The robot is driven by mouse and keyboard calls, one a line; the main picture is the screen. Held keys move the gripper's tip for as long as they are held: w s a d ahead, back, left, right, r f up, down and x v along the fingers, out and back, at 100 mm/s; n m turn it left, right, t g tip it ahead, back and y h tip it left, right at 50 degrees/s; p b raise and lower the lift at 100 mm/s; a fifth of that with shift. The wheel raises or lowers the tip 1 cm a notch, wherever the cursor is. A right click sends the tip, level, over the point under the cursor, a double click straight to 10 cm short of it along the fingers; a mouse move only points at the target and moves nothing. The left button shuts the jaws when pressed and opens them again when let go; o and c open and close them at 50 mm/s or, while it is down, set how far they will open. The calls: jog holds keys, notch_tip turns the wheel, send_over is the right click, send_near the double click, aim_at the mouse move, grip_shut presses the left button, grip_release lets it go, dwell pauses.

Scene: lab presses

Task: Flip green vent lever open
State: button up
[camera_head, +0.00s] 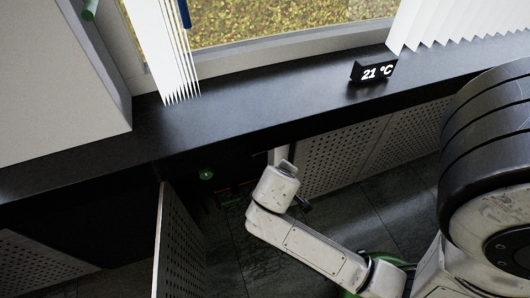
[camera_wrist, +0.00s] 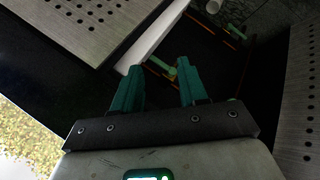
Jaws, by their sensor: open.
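In the wrist view a light green lever (camera_wrist: 162,68) shows between and just beyond my fingertips, set against a dark recess with a white pipe beside it. My gripper (camera_wrist: 158,70) has two teal fingers spread apart with nothing held between them. I cannot tell whether the fingers touch the lever. A second green handle (camera_wrist: 237,33) shows farther right in the wrist view. In the head view a green knob (camera_head: 206,174) shows in the dark opening under the sill, left of my wrist. My own arm hides the fingers there.
A perforated door panel (camera_head: 180,245) stands swung open left of the opening. Perforated panels (camera_head: 345,155) close the front to the right. A white pipe (camera_wrist: 155,38) runs close to the fingers.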

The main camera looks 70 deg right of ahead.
jog(key=w+d+f+n+t+h+b, duration=0.25)
jog(key=w+d+f+h+b, duration=0.2)
jog(key=f+b, duration=0.35)
jog(key=w+d+f+n+t+h+b, duration=0.2)
jog(key=w+d+f+n+h+b, duration=0.25)
jog(key=b, duration=0.65)
jog(key=s+f+b+x, duration=0.1)
jog(key=b+x, duration=0.1)
jog(key=x, duration=0.8)
jog(key=shift+s+d+h, duration=0.3)
jog(key=shift+d, duration=0.1)
grip_shut()
